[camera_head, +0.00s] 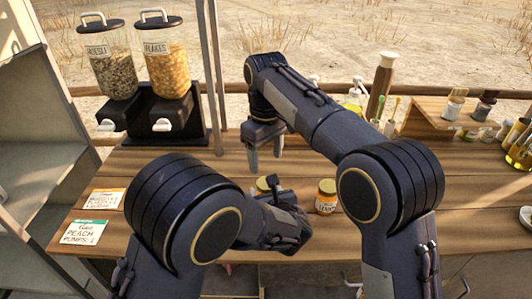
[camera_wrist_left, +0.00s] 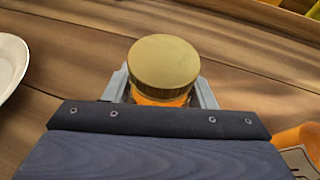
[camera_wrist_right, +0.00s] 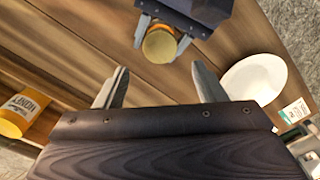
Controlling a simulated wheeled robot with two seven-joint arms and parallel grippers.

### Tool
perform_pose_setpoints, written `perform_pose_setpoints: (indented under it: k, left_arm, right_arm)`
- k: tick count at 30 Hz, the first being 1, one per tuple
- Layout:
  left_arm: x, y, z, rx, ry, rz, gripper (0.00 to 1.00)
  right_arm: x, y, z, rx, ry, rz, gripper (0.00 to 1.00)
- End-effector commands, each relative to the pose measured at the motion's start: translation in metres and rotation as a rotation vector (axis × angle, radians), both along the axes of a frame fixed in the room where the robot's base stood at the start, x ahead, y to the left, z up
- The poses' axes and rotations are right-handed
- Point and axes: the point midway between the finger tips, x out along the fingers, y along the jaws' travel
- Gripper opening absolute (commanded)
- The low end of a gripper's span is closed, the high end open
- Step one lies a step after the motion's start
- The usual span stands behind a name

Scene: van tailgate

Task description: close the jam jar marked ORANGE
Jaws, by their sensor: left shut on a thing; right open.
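A jar with a gold lid (camera_wrist_left: 165,62) and orange contents stands between the fingers of my left gripper (camera_wrist_left: 162,95), which is shut on it. The lid sits on top; I cannot tell whether it is tight. This jar's label is hidden. It also shows in the right wrist view (camera_wrist_right: 160,45), and my left arm partly covers it in the head view (camera_head: 263,184). My right gripper (camera_head: 265,155) is open and empty, pointing down over the table behind the held jar. Its spread fingers show in the right wrist view (camera_wrist_right: 158,86).
A white plate (camera_wrist_right: 258,78) lies nearby. Dispensers (camera_head: 165,65) stand back left, cards (camera_head: 85,233) front left, a jar rack (camera_head: 425,118) at right.

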Motion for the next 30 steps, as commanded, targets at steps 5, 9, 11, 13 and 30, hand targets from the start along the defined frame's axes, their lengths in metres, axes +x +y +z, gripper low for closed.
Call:
perform_pose_setpoints:
  k: [5, 9, 11, 13, 30]
  left_arm:
    - [0.0, 0.0, 0.0, 0.0, 0.0, -0.001, 0.0]
    - [0.0, 0.0, 0.0, 0.0, 0.0, -0.001, 0.0]
    - [0.0, 0.0, 0.0, 0.0, -0.001, -0.001, 0.0]
    - [0.0, 0.0, 0.0, 0.0, -0.001, -0.001, 0.0]
    - [0.0, 0.0, 0.0, 0.0, -0.001, 0.0, 0.0]
  right_arm:
    - [-0.001, 0.0, -0.023, -0.002, 0.004, -0.001, 0.64]
    - [-0.001, 0.0, -0.046, -0.001, 0.004, -0.001, 0.64]
    - [-0.001, 0.0, -0.054, -0.001, 0.004, -0.001, 0.64]
    - [-0.001, 0.0, -0.063, -0.001, 0.002, -0.001, 0.64]
    - [-0.001, 0.0, -0.076, -0.001, 0.001, -0.001, 0.52]
